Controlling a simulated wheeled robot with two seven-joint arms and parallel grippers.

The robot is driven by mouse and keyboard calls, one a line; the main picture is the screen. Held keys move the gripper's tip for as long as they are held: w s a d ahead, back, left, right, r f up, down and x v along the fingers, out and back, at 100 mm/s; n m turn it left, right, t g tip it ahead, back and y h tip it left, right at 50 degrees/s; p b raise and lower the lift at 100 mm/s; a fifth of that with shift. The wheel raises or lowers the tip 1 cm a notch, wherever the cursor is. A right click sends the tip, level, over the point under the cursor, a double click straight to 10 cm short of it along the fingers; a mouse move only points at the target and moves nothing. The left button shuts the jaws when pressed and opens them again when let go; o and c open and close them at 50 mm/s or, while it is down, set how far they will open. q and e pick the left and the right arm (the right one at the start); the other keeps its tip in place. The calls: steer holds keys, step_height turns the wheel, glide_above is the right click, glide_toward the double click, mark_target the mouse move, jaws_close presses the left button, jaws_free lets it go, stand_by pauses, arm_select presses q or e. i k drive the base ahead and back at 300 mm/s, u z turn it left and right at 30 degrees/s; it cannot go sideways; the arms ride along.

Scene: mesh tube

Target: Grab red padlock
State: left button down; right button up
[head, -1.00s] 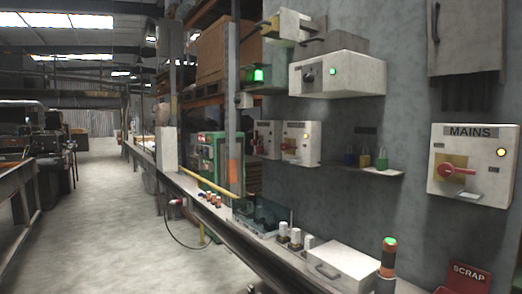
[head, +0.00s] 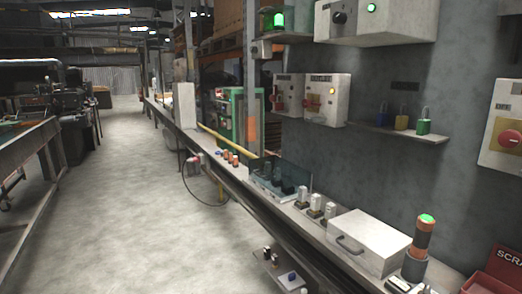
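I cannot make out a red padlock in the head view. Neither of my grippers is in view.
A long bench runs along the wall, bearing a white box (head: 372,240), a green-topped beacon (head: 424,238) and several small parts. A red SCRAP bin (head: 505,270) is at lower right. Red-handled switch boxes (head: 326,100) hang above. The aisle floor (head: 125,200) at left is clear.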

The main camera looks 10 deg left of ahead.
mark_target(279, 106)
steer(key=u, duration=1.05)
steer(key=i, duration=3.5)
steer(key=z, duration=1.05)
